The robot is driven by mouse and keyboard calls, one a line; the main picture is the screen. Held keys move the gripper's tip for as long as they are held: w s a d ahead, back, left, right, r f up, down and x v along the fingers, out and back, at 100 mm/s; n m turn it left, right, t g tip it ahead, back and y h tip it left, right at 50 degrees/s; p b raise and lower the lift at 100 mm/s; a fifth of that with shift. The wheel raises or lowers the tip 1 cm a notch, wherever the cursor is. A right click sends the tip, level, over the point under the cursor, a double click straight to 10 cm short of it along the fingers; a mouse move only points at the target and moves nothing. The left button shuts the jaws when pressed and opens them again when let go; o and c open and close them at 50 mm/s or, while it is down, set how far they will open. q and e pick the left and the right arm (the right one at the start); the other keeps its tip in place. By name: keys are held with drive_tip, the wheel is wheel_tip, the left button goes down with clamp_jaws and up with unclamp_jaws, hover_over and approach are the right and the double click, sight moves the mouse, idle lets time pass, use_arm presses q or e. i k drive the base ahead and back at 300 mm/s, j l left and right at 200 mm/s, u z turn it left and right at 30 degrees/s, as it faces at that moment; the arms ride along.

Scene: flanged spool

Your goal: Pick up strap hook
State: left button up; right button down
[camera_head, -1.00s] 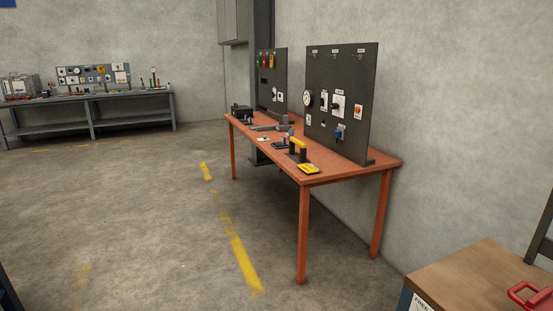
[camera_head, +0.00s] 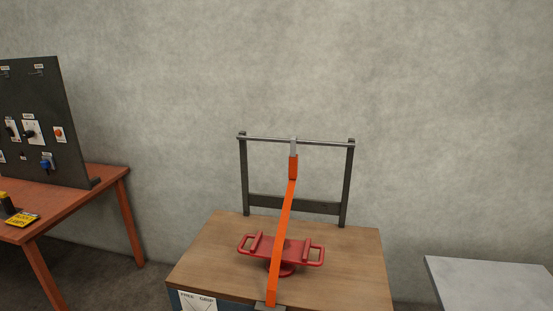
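An orange strap (camera_head: 286,210) runs from a dark metal frame down across a wooden-topped bench (camera_head: 210,250). At its upper end a grey hook (camera_head: 293,147) sits at the frame's top rail (camera_head: 320,143). At its lower end a grey metal piece (camera_head: 270,306) shows at the bench's front edge, partly cut off by the picture. The strap passes over a red spool-like part (camera_head: 285,250) with a handle loop at each side, lying on the bench. Neither of my grippers shows in the view.
A red-orange table (camera_head: 110,185) with a dark upright panel (camera_head: 45,120) stands at the left. A grey flat surface (camera_head: 490,280) is at the lower right, apart from the bench. A plain concrete wall (camera_head: 420,120) is behind. Bare floor shows between table and bench.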

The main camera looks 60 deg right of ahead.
sight(293, 158)
drive_tip(key=z, duration=1.85)
drive_tip(key=i+l+z, duration=0.45)
drive_tip(key=i, duration=0.2)
